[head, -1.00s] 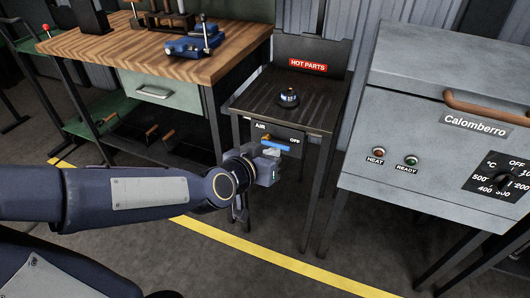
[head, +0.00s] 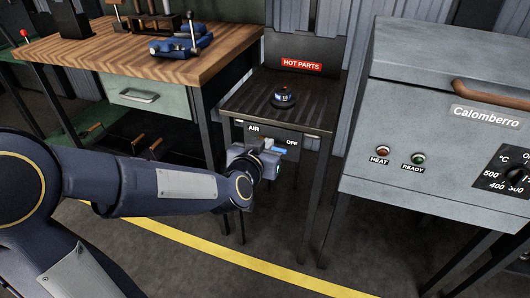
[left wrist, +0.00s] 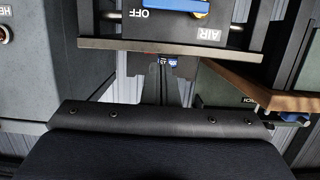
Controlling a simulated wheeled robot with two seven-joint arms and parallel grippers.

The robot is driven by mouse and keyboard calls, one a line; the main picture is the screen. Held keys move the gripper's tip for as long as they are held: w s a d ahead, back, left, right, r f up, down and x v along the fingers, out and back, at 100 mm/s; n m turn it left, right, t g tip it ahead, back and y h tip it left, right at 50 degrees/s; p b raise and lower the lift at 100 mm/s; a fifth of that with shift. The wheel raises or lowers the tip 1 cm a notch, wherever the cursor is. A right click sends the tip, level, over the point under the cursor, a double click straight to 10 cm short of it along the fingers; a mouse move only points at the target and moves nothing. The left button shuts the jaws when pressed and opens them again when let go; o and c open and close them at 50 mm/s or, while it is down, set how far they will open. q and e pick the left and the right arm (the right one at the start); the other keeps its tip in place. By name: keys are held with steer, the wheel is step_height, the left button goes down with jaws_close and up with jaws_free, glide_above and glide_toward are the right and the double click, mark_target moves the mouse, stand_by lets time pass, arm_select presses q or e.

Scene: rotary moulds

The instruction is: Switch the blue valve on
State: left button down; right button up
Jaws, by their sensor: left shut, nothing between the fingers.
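The blue valve's handle (head: 279,150) shows just beyond my left gripper, on the front of the small dark table below the AIR and OFF labels. It lies roughly level, and its left part is hidden by my gripper. The left wrist view, upside down, shows the blue handle (left wrist: 182,4) cut by the top edge, lying along a metal pipe, with a yellowish part beside it. My left gripper (head: 268,161) is shut and empty, close in front of the valve. I cannot tell if it touches the handle. My right gripper is not in view.
The dark table (head: 310,118) carries a small round dark device (head: 283,98) and a HOT PARTS sign. A grey Calomberro oven (head: 425,120) stands close on the right. A wooden workbench (head: 120,50) with a blue clamp (head: 182,42) stands left. Floor in front is open.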

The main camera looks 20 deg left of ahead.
arm_select(q)
steer(key=w+f+b, duration=0.1)
steer(key=w, duration=0.1)
steer(key=w+f+b, duration=0.1)
steer(key=w, duration=0.1)
steer(key=w+f+b, duration=0.1)
steer(key=w+f, duration=0.1)
steer(key=shift+w+d+f, duration=0.1)
steer(key=shift+w, duration=0.15)
steer(key=shift+f+b, duration=0.55)
steer(key=shift+f, duration=0.15)
steer(key=shift+d, duration=0.1)
steer(key=shift+f+m+p, duration=0.15)
steer(key=shift+m+p, duration=0.15)
